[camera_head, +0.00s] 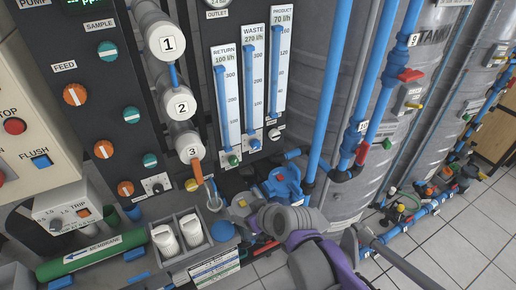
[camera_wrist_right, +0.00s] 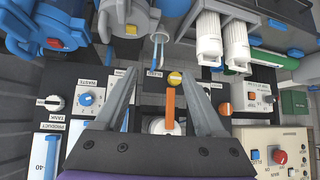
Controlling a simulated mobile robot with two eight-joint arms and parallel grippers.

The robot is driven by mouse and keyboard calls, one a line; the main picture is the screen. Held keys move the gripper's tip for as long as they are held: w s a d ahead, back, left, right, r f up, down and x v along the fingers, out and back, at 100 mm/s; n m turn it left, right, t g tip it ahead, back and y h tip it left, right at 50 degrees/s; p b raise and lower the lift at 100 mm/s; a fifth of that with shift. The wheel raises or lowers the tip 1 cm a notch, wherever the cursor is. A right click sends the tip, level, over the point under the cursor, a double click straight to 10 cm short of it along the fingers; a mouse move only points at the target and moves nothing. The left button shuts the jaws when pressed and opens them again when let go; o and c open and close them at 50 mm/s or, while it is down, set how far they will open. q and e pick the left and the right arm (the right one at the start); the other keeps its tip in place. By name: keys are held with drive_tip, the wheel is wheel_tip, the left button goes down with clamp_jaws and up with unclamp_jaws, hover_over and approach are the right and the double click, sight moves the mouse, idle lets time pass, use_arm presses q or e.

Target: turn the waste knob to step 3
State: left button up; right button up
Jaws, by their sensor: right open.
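The waste knob (camera_head: 255,143) is a small blue knob on the dark panel, below the waste flow tube (camera_head: 253,85). In the right wrist view, which shows the panel upside down, the blue waste knob (camera_wrist_right: 86,99) sits under its WASTE label, left of both fingers. My right gripper (camera_head: 246,214) is in front of the panel, lower and nearer than the knob. Its two grey fingers are open in the wrist view (camera_wrist_right: 158,72), with nothing held between them. My left gripper does not show.
A white tank knob (camera_head: 277,133) and a green knob (camera_head: 233,160) flank the waste knob. An orange handle (camera_head: 198,172) sticks out below cylinder 3; it shows behind the gap between my fingers (camera_wrist_right: 170,108). A blue pump (camera_head: 283,184) and blue pipes stand to the right.

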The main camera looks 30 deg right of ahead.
drive_tip(key=w+d+r+t+h, duration=0.1)
drive_tip(key=w+d+r+t, duration=0.2)
drive_tip(key=w+d, duration=0.45)
drive_tip(key=t+h, duration=0.1)
drive_tip(key=h, duration=0.1)
approach(257, 146)
drive_tip(key=b+x, duration=0.1)
drive_tip(key=x, duration=0.7)
drive_tip(key=shift+w+f, duration=0.2)
drive_tip(key=shift+w, duration=0.05)
clamp_jaws()
